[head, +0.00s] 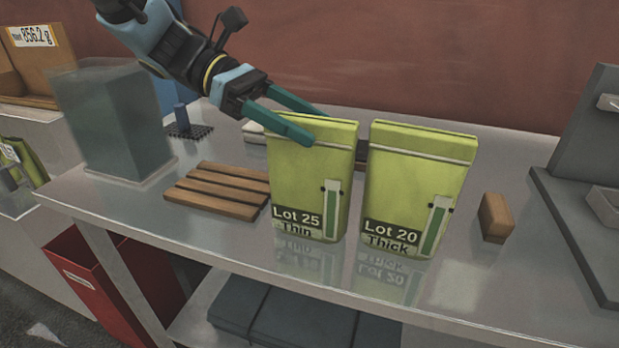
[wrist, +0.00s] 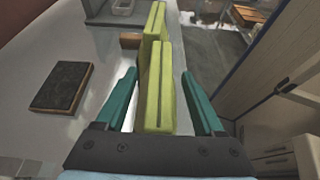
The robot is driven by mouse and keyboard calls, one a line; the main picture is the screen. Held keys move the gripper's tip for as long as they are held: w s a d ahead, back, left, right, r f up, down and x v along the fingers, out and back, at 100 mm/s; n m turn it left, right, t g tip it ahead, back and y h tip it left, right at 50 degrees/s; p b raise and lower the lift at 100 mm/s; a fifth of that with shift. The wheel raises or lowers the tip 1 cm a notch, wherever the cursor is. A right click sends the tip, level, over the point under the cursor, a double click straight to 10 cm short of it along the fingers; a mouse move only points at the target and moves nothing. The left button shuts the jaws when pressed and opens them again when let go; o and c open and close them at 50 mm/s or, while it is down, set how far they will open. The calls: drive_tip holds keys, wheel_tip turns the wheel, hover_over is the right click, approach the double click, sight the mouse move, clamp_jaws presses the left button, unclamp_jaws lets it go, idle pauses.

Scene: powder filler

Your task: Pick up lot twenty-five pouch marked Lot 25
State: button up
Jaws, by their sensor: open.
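The Lot 25 pouch (head: 305,188), green and labelled "Lot 25 Thin", stands upright on the metal table. The Lot 20 pouch (head: 415,195), labelled "Thick", stands upright to its right. My gripper (head: 308,126) is open at the top of the Lot 25 pouch, one finger in front of its upper edge and the other behind. In the wrist view my gripper (wrist: 160,95) has its fingers on either side of the nearer pouch, the Lot 25 pouch (wrist: 153,100), with gaps visible. The Lot 20 pouch (wrist: 155,22) shows beyond it.
A wooden slatted rack (head: 215,190) lies left of the pouches, and a clear box (head: 115,120) stands farther left. A small brown block (head: 495,217) and a grey machine (head: 580,180) are at the right. A dark flat pad (wrist: 62,86) lies beside the pouches.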

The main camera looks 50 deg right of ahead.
drive_tip(key=shift+s+d+f, duration=0.2)
drive_tip(key=shift+s+f, duration=0.1)
drive_tip(key=shift+s, duration=0.25)
clamp_jaws()
idle(1.0)
